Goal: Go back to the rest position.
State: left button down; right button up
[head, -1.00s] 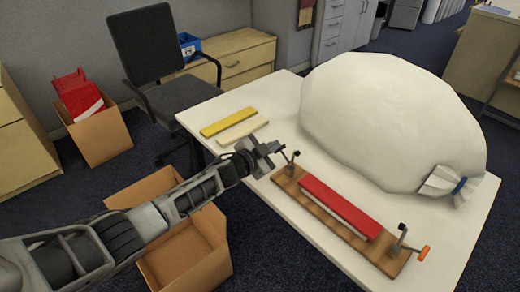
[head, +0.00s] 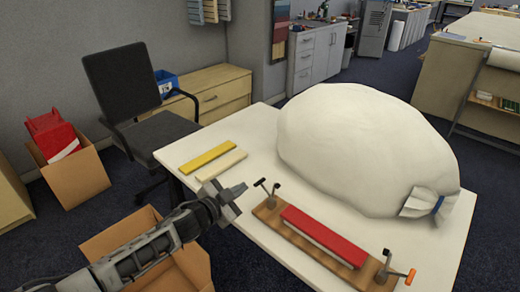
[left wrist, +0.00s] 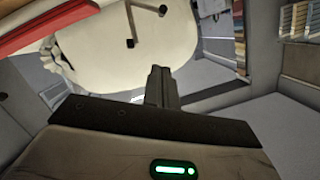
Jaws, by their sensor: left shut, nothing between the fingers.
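My left gripper (head: 237,194) is shut and empty. My right gripper is in neither view.
The white table (head: 258,137) holds a wooden board (head: 272,219) with a red bar (head: 323,236), a yellow bar (head: 207,158), a cream bar (head: 222,165) and a large white sack (head: 365,150). A cardboard box (head: 105,240) stands on the floor under my left arm. A chair (head: 125,85) stands behind.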

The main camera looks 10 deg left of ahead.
pick_arm(q)
jog(key=s+a+n+g+y, duration=0.25)
jog(key=s+n+g, duration=0.25)
jog(key=s, duration=1.3)
jog(key=s+a+n+g+y, duration=0.1)
jog(key=s+n+g+y, duration=0.35)
jog(key=s, duration=1.25)
jog(key=w+d+f+t+h, duration=0.1)
jog(key=w+d+f+t, duration=0.1)
jog(key=f, duration=0.3)
jog(key=w+d+f+t+h, duration=0.2)
jog(key=f+t, duration=0.1)
jog(key=f, duration=0.2)
jog(key=shift+w+d+f+m, duration=0.3)
jog(key=shift+d+m, duration=0.05)
jog(key=shift+m, duration=0.1)
